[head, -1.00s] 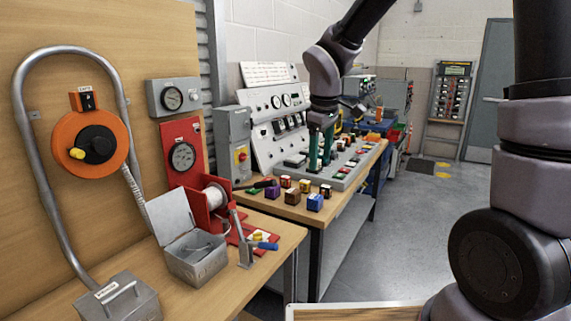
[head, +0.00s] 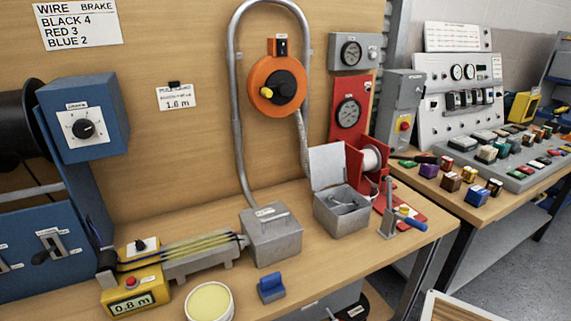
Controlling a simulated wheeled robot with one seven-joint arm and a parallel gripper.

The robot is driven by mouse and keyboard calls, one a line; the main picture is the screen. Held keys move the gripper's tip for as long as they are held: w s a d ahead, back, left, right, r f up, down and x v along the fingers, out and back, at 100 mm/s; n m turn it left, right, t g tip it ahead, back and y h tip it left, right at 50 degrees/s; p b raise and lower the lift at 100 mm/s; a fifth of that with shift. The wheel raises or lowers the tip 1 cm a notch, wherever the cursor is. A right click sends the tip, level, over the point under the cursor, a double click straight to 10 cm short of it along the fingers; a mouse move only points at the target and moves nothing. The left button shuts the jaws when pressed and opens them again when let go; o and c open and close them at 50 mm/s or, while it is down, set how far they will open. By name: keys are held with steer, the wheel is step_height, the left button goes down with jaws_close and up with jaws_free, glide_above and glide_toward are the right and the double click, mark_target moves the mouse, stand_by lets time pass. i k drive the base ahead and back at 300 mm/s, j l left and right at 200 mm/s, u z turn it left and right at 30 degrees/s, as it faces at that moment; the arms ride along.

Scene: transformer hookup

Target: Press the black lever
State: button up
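I cannot tell for sure which part is the black lever. A small black block (head: 107,262) sits at the left end of the yellow measuring box (head: 137,290), where dark and yellow wires pass. The yellow box has a black knob, a red button and a display reading 0.8 m. Slide-type levers (head: 50,240) show on the blue cabinet (head: 88,112) at the left. A metal lever stand (head: 389,212) with a blue handle stands by the right edge of the wooden bench. My gripper is out of view.
The wooden bench (head: 345,252) also holds a blue block (head: 271,287), a round yellow-filled dish (head: 209,302), a closed grey box (head: 271,236), an open grey box (head: 341,206) and a red wire spool stand (head: 368,165). A second bench with a control console (head: 500,160) stands right.

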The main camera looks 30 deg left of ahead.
mark_target(37, 259)
steer(key=u, duration=2.95)
steer(key=i+u, duration=0.25)
steer(key=l+u, duration=0.1)
steer(key=u, duration=0.2)
